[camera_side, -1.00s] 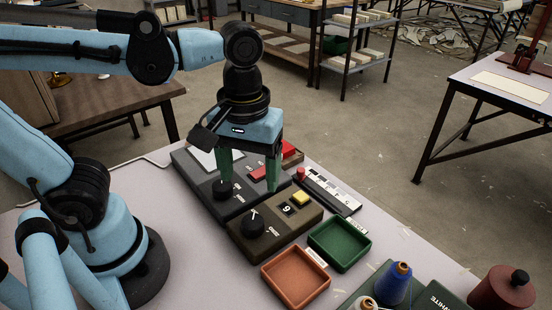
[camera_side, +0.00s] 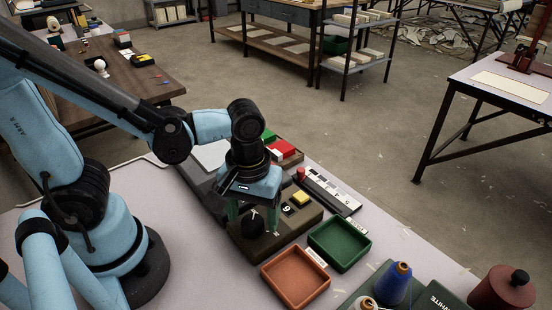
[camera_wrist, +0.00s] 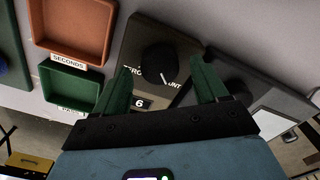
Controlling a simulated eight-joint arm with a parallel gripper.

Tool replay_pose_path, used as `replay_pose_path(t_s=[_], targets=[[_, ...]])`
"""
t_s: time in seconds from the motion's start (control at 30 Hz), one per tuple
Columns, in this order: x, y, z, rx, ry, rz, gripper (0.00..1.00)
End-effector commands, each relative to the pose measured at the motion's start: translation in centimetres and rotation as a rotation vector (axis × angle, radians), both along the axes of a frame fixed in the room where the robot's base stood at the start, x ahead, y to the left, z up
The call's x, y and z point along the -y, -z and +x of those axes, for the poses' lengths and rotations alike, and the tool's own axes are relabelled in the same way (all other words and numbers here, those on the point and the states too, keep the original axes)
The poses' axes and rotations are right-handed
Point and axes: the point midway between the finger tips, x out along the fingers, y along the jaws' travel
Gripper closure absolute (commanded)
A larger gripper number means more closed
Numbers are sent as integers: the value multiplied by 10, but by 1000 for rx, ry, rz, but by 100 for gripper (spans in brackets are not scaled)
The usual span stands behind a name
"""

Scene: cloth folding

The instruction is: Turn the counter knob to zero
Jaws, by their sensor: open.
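The counter box (camera_side: 298,222) is a dark brown unit with a black knob (camera_side: 256,226), a small number display (camera_side: 287,209) and a yellow button (camera_side: 300,198). In the wrist view the black knob (camera_wrist: 158,62) carries a white pointer line towards its lower right, near partly hidden lettering. The display (camera_wrist: 141,103) reads 6 there. My gripper (camera_side: 252,218) is over the box, pointing down, with its green fingers apart on either side of the knob. In the wrist view my gripper (camera_wrist: 165,68) is open, with gaps between knob and fingers. Whether the fingertips reach knob height is unclear.
An orange tray (camera_side: 325,290) and a green tray (camera_side: 367,255) sit just right of the box. A grey unit (camera_side: 196,182) adjoins it on the left, partly hidden by my arm.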

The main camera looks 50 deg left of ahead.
Motion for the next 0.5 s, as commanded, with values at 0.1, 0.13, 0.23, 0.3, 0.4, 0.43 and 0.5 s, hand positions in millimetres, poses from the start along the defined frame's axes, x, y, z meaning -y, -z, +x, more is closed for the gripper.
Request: replay_pose_path(t_s=[0.1, 0.13, 0.23, 0.3, 0.4, 0.43, 0.5], targets=[[0, 6, 0, 0, 0, 0, 27], [0, 7, 0, 0, 0, 0, 27], [0, 9, 0, 0, 0, 0, 27], [0, 10, 0, 0, 0, 0, 27], [0, 10, 0, 0, 0, 0, 27], [0, 10, 0, 0, 0, 0, 27], [0, 10, 0, 0, 0, 0, 27]])
